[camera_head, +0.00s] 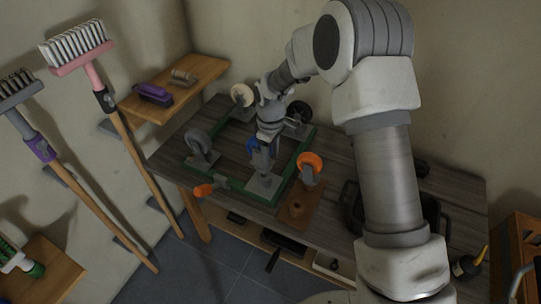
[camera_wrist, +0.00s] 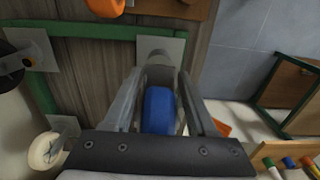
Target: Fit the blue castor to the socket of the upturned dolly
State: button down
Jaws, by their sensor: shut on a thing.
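The upturned dolly has a green frame (camera_head: 232,188) and lies on the table. A bare grey corner plate (camera_head: 265,187) is at its front corner and also shows in the wrist view (camera_wrist: 174,44). My gripper (camera_head: 264,158) is above this plate, pointing down. It is shut on the blue castor (camera_head: 252,146), which fills the space between the fingers in the wrist view (camera_wrist: 158,110). A grey round part (camera_wrist: 154,57) at the castor's far end overlaps the plate. The fingers and castor hide the socket, so I cannot tell whether the stem is in it.
Cream (camera_head: 242,95), black (camera_head: 300,110) and grey (camera_head: 200,144) castors stand at the other dolly corners. An orange clamp-like part (camera_head: 206,189) is at the table's front edge. A black crate (camera_head: 349,207) stands farther right.

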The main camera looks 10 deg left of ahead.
jog(key=shift+f+b, duration=0.8)
jog(key=shift+f, duration=0.5)
jog(key=shift+f, duration=0.15)
jog(key=shift+f+b, duration=0.75)
jog(key=shift+f, duration=0.25)
jog(key=shift+c, duration=0.6)
grip_release()
notch_tip(320, 180, up, 18)
jog(key=shift+f+p, duration=0.25)
jog(key=shift+p, duration=1)
